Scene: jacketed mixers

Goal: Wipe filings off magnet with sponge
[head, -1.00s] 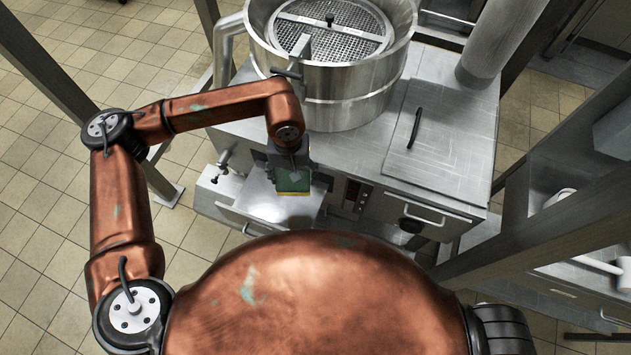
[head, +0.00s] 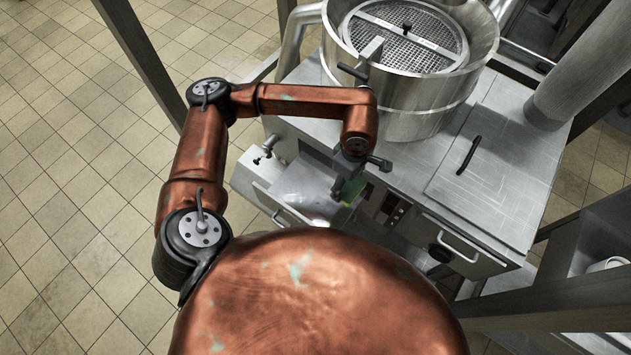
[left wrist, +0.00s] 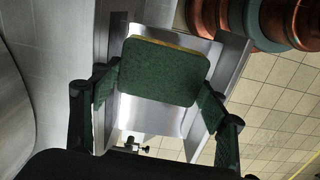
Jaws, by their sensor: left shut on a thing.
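My left gripper (head: 350,180) is shut on a sponge, a green pad with a thin yellow edge (head: 352,190). In the left wrist view the sponge's green face (left wrist: 165,72) shows between the two fingers (left wrist: 155,105). The sponge is at the right edge of a bright, flat metal plate (head: 303,190) that juts from the front of the machine. The plate also shows behind the sponge in the left wrist view (left wrist: 160,115). I cannot tell whether this plate is the magnet or whether it touches the sponge. No filings can be made out. My right gripper is not in view.
A round steel vessel with a grid (head: 415,80) stands on the machine behind my left arm. A lidded top with a black handle (head: 468,155) is to its right. A switch panel (head: 393,208) is right of the sponge. Tiled floor (head: 90,190) is clear at left.

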